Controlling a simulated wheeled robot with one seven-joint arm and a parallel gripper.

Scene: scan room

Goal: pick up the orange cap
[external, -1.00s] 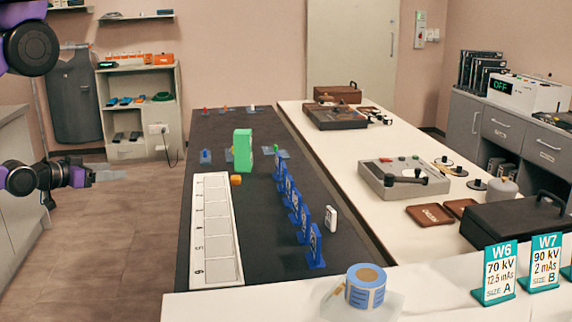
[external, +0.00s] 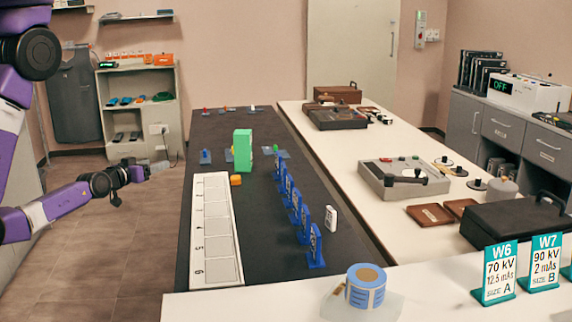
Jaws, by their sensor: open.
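The orange cap (external: 236,180) is a small orange block-like piece on the dark table top (external: 262,218). It lies beside the far right end of the white numbered tray (external: 212,215), just in front of the green block (external: 243,151). My gripper (external: 158,167) is in the air left of the table, apart from the cap and empty. Its fingers are small and pale in this view. Nothing hides the cap.
A row of blue stands (external: 299,212) runs along the table right of the cap, with a white piece (external: 331,218) near it. Small coloured pegs stand at the far end. The middle of the dark table is clear.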

